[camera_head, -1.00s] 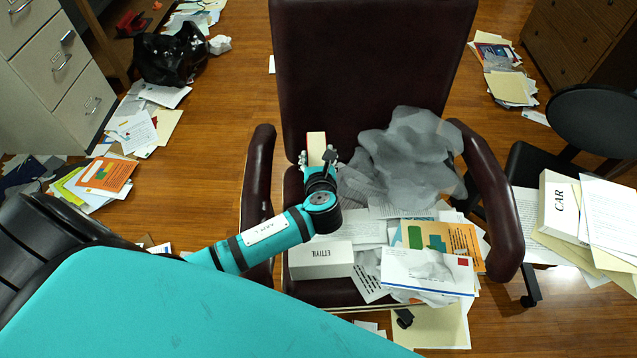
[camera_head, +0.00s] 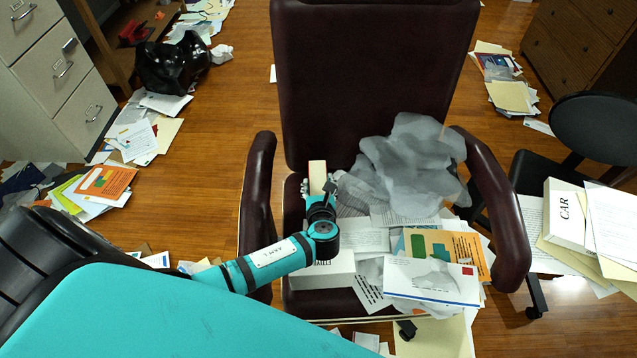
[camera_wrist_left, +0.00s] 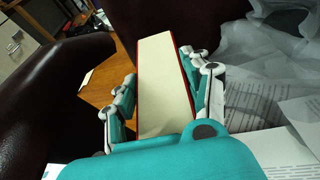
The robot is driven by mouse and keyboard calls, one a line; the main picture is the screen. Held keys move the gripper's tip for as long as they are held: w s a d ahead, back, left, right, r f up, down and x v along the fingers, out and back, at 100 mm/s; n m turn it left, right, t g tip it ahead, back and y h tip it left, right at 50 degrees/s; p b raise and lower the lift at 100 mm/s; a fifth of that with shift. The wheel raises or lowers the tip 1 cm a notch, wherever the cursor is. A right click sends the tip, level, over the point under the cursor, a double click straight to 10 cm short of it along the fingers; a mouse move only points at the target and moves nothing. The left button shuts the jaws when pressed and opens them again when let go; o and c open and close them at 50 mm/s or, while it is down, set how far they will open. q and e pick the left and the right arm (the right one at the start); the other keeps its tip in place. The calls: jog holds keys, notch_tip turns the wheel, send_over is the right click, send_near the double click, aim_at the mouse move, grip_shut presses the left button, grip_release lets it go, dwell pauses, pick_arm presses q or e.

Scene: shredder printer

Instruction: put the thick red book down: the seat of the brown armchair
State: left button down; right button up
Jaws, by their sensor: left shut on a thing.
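The thick red book (camera_head: 317,174) is held in my left gripper (camera_head: 319,188), over the rear left part of the brown armchair's seat. In the left wrist view the book (camera_wrist_left: 164,85) shows cream page edges and thin red covers between the two fingers (camera_wrist_left: 165,95). The brown armchair (camera_head: 375,70) has a dark backrest and two armrests. Its seat is mostly covered with papers, envelopes and a white box. I cannot tell whether the book touches the seat. My right gripper is not in view.
Crumpled grey translucent sheets (camera_head: 408,165) lie right of the book on the seat. The left armrest (camera_head: 257,200) stands close to my left arm. A black stool (camera_head: 595,125) with papers stands at right. Papers litter the floor beside a filing cabinet (camera_head: 55,75).

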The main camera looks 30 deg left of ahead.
pick_arm(q)
jog(key=c, duration=1)
grip_release()
jog(key=o, duration=0.4)
jog(key=p+v, duration=0.1)
jog(key=v, duration=1.1)
jog(key=shift+s, duration=0.1)
